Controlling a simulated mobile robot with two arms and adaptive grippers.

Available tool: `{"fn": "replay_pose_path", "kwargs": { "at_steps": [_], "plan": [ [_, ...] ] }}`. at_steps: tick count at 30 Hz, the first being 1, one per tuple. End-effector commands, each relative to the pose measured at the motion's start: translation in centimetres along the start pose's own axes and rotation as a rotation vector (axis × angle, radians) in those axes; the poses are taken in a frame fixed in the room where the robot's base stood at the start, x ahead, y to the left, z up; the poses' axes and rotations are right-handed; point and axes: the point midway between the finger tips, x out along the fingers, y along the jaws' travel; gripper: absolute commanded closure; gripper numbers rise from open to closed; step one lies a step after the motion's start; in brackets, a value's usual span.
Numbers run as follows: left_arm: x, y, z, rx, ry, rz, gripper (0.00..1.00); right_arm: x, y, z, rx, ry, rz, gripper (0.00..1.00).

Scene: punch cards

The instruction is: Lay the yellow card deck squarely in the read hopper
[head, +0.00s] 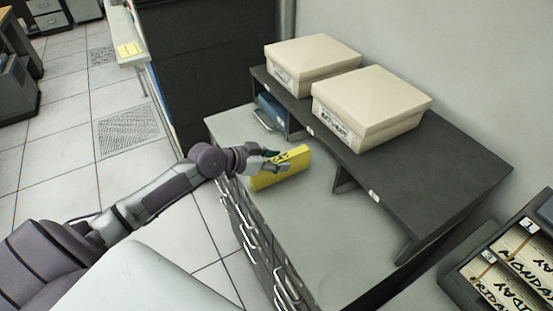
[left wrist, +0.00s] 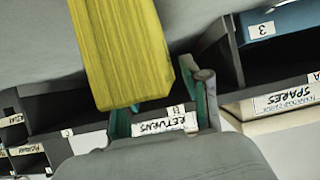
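The yellow card deck (head: 293,167) is a bright yellow block with dark marks on its top, by the left edge of the grey cabinet top. My left gripper (head: 273,161) is at the deck, with one finger on the near side and a dark one behind. In the left wrist view the deck (left wrist: 122,50) covers part of one green-padded finger, and the other finger stands close beside its right edge. Firm contact on both sides does not show clearly. Whether the deck rests on the top is unclear. My right gripper and the read hopper are not seen.
A dark raised shelf (head: 443,186) runs along the wall, bearing two cream boxes (head: 312,62) (head: 371,105). A blue binder-like object (head: 270,111) sits under it. A tray of labelled cards (head: 512,267) is at lower right. The grey cabinet top (head: 335,245) is clear in front.

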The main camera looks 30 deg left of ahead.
Motion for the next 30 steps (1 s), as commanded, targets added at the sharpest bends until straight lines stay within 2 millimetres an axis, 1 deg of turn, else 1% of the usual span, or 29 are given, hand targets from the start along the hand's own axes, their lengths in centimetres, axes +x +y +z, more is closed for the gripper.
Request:
{"fn": "replay_pose_path", "kwargs": {
  "at_steps": [8,11,14,21,24,30],
  "plan": [
    [-0.1,0.0,0.0,0.0,0.0,0.0,0.5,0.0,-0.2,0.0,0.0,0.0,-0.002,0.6],
    [-0.7,-0.1,0.1,0.001,-0.001,-0.001,0.5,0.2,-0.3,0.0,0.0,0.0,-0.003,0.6],
    [-2.0,-0.1,0.3,0.002,-0.003,-0.002,0.5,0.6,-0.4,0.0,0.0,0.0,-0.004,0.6],
    [-7.2,0.0,0.5,0.002,-0.007,0.0,0.5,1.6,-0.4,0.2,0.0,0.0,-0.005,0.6],
    [-8.9,0.1,0.4,0.002,-0.007,0.002,0.5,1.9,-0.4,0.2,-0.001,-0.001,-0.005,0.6],
    [-11.1,0.0,0.1,-0.002,-0.001,0.001,0.5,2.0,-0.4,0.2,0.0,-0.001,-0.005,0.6]
  ]
}}
